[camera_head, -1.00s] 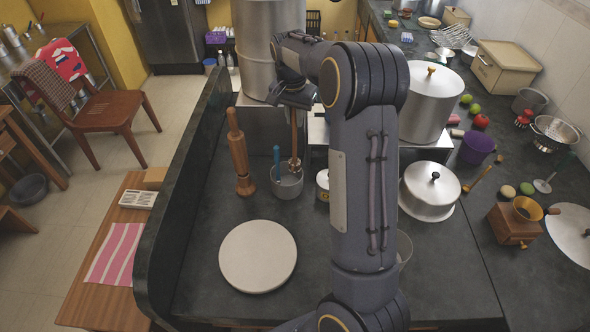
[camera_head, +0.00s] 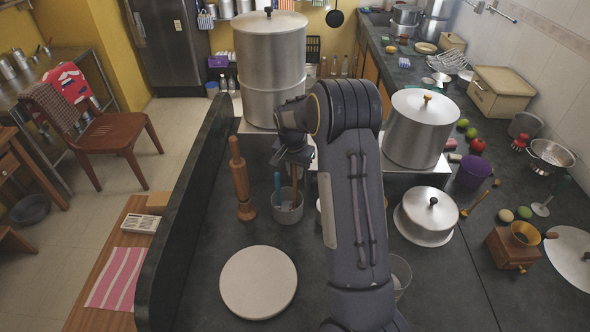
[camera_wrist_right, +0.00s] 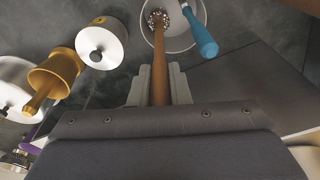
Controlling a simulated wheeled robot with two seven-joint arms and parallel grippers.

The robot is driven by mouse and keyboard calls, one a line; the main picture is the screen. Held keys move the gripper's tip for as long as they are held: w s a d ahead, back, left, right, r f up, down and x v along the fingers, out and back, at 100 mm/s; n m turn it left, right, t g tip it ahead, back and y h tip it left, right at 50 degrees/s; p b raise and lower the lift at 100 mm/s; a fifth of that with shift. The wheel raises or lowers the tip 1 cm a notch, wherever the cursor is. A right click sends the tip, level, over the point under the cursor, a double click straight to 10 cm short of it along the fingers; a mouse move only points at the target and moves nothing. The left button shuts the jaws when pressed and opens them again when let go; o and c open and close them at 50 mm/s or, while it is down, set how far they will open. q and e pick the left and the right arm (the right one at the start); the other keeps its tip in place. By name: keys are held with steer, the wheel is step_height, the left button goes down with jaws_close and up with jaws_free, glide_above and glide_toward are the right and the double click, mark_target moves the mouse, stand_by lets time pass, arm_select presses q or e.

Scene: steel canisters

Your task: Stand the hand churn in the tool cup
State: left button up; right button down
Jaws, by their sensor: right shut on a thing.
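The hand churn (camera_head: 294,184) has a slim brown wooden shaft and hangs roughly upright from my right gripper (camera_head: 296,160). In the right wrist view my right gripper (camera_wrist_right: 160,88) is shut on the shaft (camera_wrist_right: 160,65). The churn's studded head (camera_wrist_right: 157,18) shows within the rim of the tool cup, near its left wall. The grey tool cup (camera_head: 287,215) stands on the dark counter, directly below the gripper. A blue-handled tool (camera_head: 277,187) leans in the cup beside the churn. Whether the churn's head touches the cup's bottom cannot be told. My left gripper is not in view.
A wooden turned tool (camera_head: 240,180) stands left of the cup. A round pale board (camera_head: 258,282) lies in front. Tall steel canisters (camera_head: 270,60) stand behind, another canister (camera_head: 422,130) to the right, and a low lidded pot (camera_head: 427,217) nearer. A dark ledge (camera_head: 185,215) borders the left.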

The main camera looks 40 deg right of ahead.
steer(key=c, duration=1.4)
jaws_free()
steer(key=shift+f, duration=0.1)
steer(key=shift+o, duration=0.2)
